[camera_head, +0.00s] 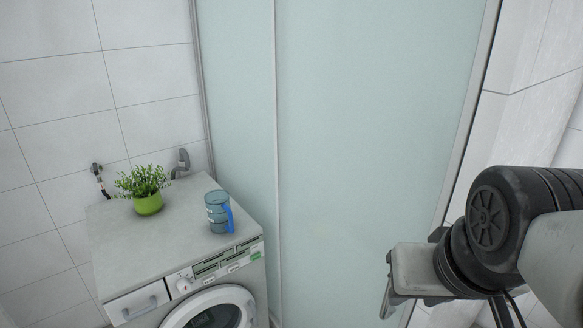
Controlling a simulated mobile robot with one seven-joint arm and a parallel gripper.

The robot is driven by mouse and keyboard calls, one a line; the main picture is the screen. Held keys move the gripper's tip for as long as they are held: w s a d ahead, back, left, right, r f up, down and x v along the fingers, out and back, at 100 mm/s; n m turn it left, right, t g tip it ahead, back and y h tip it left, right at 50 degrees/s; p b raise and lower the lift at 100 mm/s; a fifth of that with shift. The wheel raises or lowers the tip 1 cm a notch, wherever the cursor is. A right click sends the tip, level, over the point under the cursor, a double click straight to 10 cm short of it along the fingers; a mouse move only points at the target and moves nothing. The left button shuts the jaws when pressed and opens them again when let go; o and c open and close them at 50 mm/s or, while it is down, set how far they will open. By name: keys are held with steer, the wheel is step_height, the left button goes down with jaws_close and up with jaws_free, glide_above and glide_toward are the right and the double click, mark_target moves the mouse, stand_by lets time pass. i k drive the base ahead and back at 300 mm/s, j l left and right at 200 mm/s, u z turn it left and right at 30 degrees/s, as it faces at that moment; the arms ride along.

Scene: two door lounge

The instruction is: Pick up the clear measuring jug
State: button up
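The clear measuring jug (215,211) stands upright on top of the washing machine (170,255), near its right front edge. It is see-through with a bluish tint and has a bright blue handle on its right side, turned toward the front. My gripper (387,308) is at the lower right, well apart from the jug. I see it from the side, pointing down, so whether its fingers are open or shut is unclear. Nothing shows held in it.
A green pot with a leafy plant (147,203) stands left of the jug on the machine. Taps (181,163) are on the tiled wall behind. A frosted glass panel (360,130) rises close on the machine's right side. The machine top's front left is bare.

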mark_target(222, 215)
steer(key=i+j+z, duration=0.2)
steer(key=j+z, duration=0.15)
steer(key=j, duration=0.35)
steer(key=j+z, duration=0.35)
steer(key=j, duration=0.4)
steer(key=j+z, duration=0.35)
steer(key=j, duration=0.45)
steer(key=i, duration=0.05)
